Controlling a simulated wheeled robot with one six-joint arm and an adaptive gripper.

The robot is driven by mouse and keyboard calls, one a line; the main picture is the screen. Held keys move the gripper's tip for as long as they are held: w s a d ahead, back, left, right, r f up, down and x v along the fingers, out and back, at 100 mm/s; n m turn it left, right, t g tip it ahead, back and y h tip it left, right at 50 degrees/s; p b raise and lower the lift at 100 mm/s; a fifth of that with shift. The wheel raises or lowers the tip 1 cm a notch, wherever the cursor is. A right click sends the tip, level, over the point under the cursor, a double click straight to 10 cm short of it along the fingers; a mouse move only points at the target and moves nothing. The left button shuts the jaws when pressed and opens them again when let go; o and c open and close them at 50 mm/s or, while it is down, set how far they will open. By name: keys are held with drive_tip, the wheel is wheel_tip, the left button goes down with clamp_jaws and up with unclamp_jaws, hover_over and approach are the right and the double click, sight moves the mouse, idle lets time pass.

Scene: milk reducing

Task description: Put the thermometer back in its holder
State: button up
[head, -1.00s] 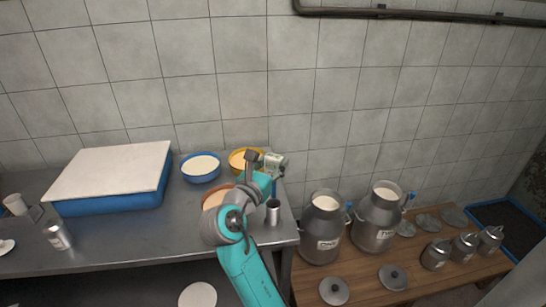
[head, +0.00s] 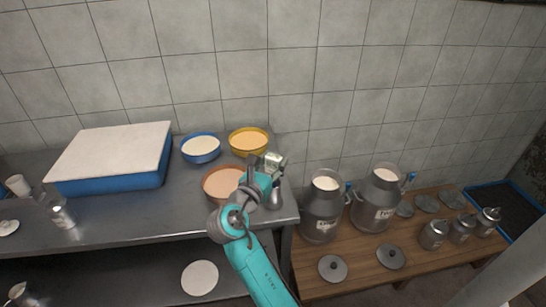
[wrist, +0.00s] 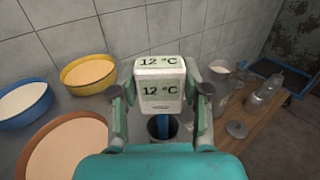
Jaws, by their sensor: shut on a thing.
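The thermometer is a white box with a "12 °C" display (wrist: 160,80) and a blue stem (wrist: 160,127). My gripper (wrist: 160,88) is shut on the box, one finger on each side. In the head view the thermometer (head: 274,160) is upright above the right end of the metal table. Its holder, a grey metal cup (head: 274,201), stands below it near that edge, partly hidden by my arm. In the wrist view the stem lines up with the dark mouth of the holder (wrist: 152,130); how deep the stem reaches is hidden.
An orange bowl (head: 220,183), a yellow bowl (head: 248,141) and a blue bowl (head: 200,149) stand left of and behind my gripper. Two milk cans (head: 322,208) (head: 377,198) stand on the lower wooden table to the right.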

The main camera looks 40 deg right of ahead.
sight(272, 172)
drive_tip(key=shift+f, duration=1.65)
drive_tip(key=o, duration=1.4)
drive_tip(key=shift+c, duration=0.2)
drive_tip(key=shift+a, duration=0.1)
drive_tip(key=v, duration=1.1)
drive_tip(key=shift+s+a, duration=0.25)
drive_tip(key=shift+a, duration=0.1)
